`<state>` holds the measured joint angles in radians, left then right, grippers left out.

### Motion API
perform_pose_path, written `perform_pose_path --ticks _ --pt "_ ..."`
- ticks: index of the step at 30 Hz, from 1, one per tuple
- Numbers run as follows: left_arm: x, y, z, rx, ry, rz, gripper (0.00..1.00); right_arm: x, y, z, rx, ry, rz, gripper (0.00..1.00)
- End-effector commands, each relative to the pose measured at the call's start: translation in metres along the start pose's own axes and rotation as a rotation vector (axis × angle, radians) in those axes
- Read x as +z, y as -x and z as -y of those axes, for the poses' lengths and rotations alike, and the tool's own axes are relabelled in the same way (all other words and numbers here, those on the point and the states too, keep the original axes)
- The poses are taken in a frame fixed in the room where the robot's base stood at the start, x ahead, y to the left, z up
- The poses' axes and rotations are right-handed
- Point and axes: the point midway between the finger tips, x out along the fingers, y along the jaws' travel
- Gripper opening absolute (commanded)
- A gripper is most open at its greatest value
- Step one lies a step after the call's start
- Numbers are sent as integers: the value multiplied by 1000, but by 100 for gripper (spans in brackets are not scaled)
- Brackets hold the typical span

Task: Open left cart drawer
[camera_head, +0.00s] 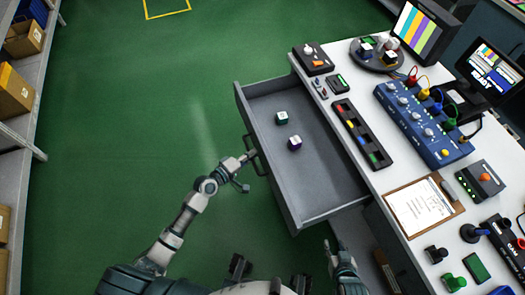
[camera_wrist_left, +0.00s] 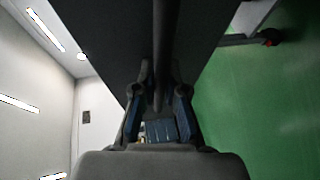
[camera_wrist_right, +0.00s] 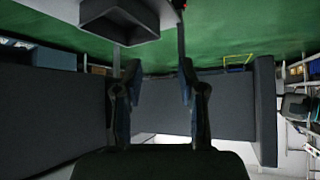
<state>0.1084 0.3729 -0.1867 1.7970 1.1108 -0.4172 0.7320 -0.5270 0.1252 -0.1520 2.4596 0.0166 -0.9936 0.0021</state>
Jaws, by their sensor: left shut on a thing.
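The grey cart drawer (camera_head: 318,181) stands pulled out from the white-topped cart, toward the left in the head view. Two small cubes, one teal-sided (camera_head: 281,118) and one purple-sided (camera_head: 294,143), lie inside it. The dark drawer handle (camera_head: 257,161) is on the drawer's outer front. My left gripper (camera_head: 247,158) is shut on the handle; in the left wrist view its fingers (camera_wrist_left: 160,95) close around the dark bar. My right gripper (camera_head: 333,247) is below the drawer's near side, apart from it. In the right wrist view its fingers (camera_wrist_right: 155,85) are spread with nothing between them.
The white cart top (camera_head: 385,120) carries a blue panel (camera_head: 424,123) with cables, a clipboard (camera_head: 422,205), two monitors and several small devices. A shelf with boxes (camera_head: 12,93) lines the left edge. The green floor (camera_head: 140,110) between is clear.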

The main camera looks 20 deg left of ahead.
Motion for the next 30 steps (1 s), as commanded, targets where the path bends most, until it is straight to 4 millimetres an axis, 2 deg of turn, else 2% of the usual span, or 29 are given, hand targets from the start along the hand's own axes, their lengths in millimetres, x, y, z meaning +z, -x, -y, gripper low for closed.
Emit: perform_pose_path --ticks 1,7,20,21,24,30 --pt "0 6 9 -14 1 6 0 -1 -2 1 -1 0 -14 40" --pt "-6 22 12 -10 4 8 0 -11 -3 5 -1 3 -60 40" --pt "-8 24 12 -11 5 8 0 -13 -4 6 -2 2 -72 40" --pt "-8 24 12 -11 5 8 13 -13 -4 6 -2 1 -72 40" --pt "-8 24 12 -10 5 7 37 -13 -4 5 -2 1 -72 40" --pt "-9 25 9 -3 4 5 37 -13 -4 5 -1 1 -71 40"
